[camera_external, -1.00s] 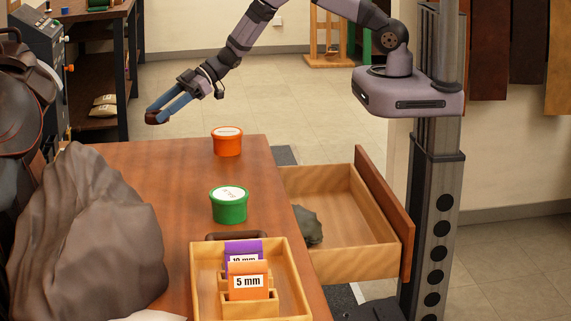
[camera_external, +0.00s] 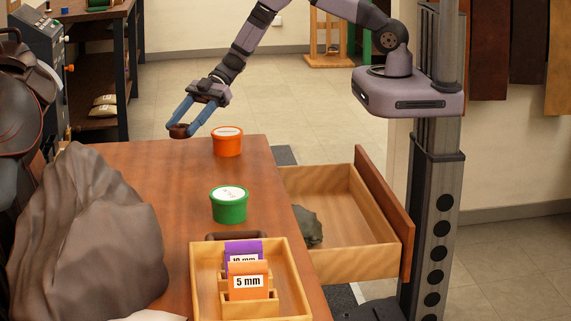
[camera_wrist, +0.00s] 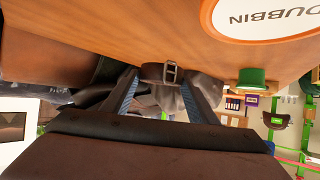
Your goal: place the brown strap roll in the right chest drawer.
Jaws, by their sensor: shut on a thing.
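The brown strap roll (camera_external: 180,131) is held between the fingertips of my gripper (camera_external: 182,130), which is shut on it at the back left edge of the brown table. In the wrist view the strap roll (camera_wrist: 161,73) shows a metal buckle and sits between the two blue-grey fingers (camera_wrist: 160,78). The right chest drawer (camera_external: 345,205) is pulled open at the right of the table, to the right of and nearer than my gripper. A dark grey-green crumpled thing (camera_external: 308,227) lies at its left side.
An orange tub (camera_external: 228,146) stands just right of my gripper; a green tub (camera_external: 229,208) stands nearer. A wooden tray (camera_external: 203,285) with purple and orange cards is at the front. A grey-brown draped bulk (camera_external: 85,240) covers the left. The back left tabletop is clear.

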